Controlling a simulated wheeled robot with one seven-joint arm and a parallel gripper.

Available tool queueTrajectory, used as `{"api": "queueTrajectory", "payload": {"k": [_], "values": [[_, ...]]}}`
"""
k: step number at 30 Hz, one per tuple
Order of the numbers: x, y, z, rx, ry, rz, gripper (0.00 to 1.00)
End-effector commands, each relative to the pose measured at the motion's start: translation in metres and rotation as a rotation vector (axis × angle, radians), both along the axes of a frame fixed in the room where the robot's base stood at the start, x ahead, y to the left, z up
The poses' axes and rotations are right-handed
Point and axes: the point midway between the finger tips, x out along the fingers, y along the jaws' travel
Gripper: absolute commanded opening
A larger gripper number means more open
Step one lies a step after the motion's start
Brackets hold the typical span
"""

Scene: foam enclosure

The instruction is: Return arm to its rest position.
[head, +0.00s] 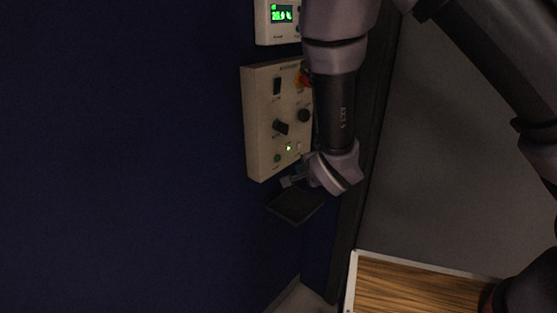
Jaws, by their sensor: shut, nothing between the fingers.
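My arm comes down from the top of the head view, in front of the right side of a cream control panel (262,125). Its wrist bends at the bottom right of the panel. My gripper (292,181) shows only in small part, left of the wrist and by the panel's lower edge. It is shut and holds nothing that I can see. The panel carries dark switches and knobs, a red-and-yellow button (302,78) partly hidden by my arm, and a lit green lamp (289,148).
A white box with a green display (282,14) hangs above the panel. A dark flat square piece (296,205) is just below the gripper. A dark blue wall (120,150) fills the left. A grey wall (440,190) and a wood-grain surface (410,285) lie right.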

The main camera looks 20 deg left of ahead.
Motion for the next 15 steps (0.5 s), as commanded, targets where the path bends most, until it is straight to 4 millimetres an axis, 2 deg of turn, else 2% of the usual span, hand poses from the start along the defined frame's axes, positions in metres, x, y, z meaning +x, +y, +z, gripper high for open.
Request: {"api": "queueTrajectory", "payload": {"k": [11,15], "values": [[0.0,0.0002,0.0,0.0,0.0,0.0,0.0],[0.0074,-0.0066,0.0073,-0.006,0.012,-0.017,0.0]]}}
